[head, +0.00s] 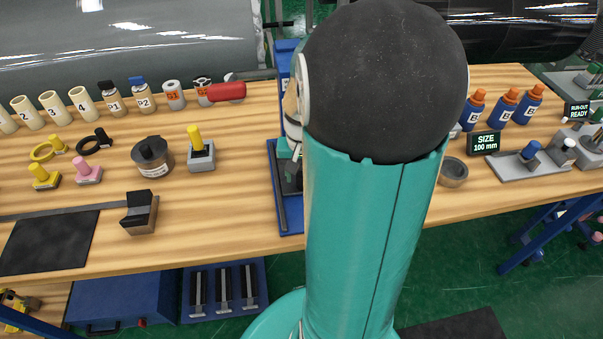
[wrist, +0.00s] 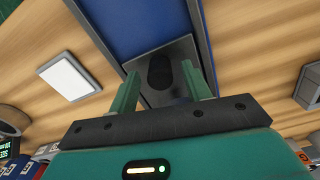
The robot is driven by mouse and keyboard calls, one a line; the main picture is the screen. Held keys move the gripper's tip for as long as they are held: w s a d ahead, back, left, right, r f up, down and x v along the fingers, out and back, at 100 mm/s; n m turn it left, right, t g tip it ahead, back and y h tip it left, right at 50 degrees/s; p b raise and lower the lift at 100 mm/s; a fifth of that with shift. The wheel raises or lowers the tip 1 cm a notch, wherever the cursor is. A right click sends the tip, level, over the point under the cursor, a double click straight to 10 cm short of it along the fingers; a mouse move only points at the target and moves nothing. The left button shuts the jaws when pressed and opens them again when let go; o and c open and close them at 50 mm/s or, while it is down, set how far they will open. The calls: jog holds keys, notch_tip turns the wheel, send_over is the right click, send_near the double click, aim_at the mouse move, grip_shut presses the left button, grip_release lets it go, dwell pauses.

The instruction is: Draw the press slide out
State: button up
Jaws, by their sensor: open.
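The press has a blue base and frame (head: 291,205) at the middle of the table in the head view, mostly hidden behind my arm. A lever with a red grip (head: 226,92) reaches out to its left. In the wrist view the blue base (wrist: 124,25) runs away between dark rails. A grey plate (wrist: 181,52), seemingly the press slide, lies on it, with a dark oval feature (wrist: 160,72) on it. My gripper (wrist: 160,76) is open, its two green fingers on either side of the dark oval. Whether they touch it I cannot tell.
Left of the press stand a grey block with a yellow pin (head: 201,155), a dark round pot (head: 152,157) and a black-topped block (head: 140,213). Right of my arm are a ring (head: 453,172), a size display (head: 484,143) and blue bottles (head: 503,107). Bare wood lies between.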

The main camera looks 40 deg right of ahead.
jog(key=shift+f, duration=0.3)
grip_shut()
